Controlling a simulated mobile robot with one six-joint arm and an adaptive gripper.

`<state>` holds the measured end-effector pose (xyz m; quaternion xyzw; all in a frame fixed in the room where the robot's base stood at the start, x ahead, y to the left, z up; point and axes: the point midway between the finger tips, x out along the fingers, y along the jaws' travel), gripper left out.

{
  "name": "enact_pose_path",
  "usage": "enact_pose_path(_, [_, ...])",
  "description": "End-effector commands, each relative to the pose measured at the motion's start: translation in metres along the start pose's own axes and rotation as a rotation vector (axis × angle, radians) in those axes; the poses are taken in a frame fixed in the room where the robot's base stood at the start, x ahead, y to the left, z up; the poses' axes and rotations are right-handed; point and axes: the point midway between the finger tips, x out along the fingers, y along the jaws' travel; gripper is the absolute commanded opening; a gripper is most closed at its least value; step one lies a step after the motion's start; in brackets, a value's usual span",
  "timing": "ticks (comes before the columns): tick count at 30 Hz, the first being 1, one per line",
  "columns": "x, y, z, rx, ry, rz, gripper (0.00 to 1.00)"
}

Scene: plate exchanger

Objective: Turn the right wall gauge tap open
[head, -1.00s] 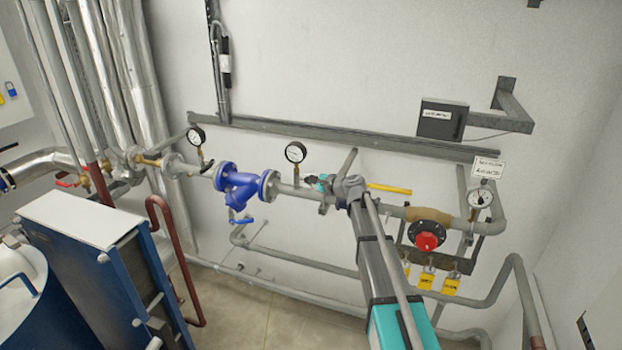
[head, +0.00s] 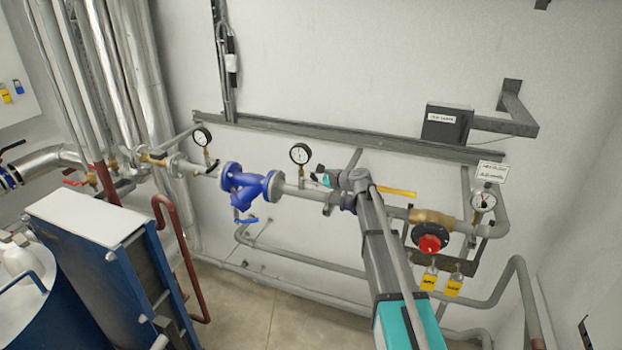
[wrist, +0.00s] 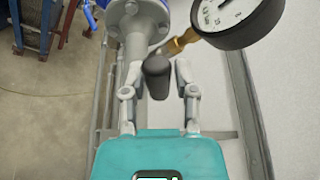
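Three round gauges sit along the wall pipe: a left one (head: 202,138), a middle one (head: 300,153) and a far right one (head: 483,201). My gripper (wrist: 159,72) is at the middle gauge. This gauge also shows large at the top right of the wrist view (wrist: 236,18), with a brass stem (wrist: 180,43). A dark tap handle (wrist: 157,78) below the stem lies between my two fingertips. The fingers look spread on either side of it, with a small gap at the right; contact is unclear. In the head view my arm hides the tap.
A blue strainer valve (head: 246,186) sits on the pipe left of my gripper. A yellow lever (head: 397,191) and a red-knobbed valve (head: 430,242) with yellow tags (head: 428,281) are to the right. A grey rail (head: 350,140) runs above.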

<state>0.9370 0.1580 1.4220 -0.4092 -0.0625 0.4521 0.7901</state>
Motion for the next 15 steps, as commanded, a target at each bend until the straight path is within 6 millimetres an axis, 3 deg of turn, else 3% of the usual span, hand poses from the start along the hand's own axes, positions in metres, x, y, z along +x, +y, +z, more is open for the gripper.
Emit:
enact_pose_path(1, [0.0002,0.0000,0.0000,0.000,0.000,0.001,0.54])
enact_pose_path(3, [0.0001,0.0003,0.0003,0.000,-0.001,0.001,0.64])
enact_pose_path(11, [0.0002,0.0013,0.0011,0.000,-0.002,0.003,0.64])
enact_pose_path(15, [0.0002,0.0015,0.0012,0.000,-0.002,0.003,0.38])
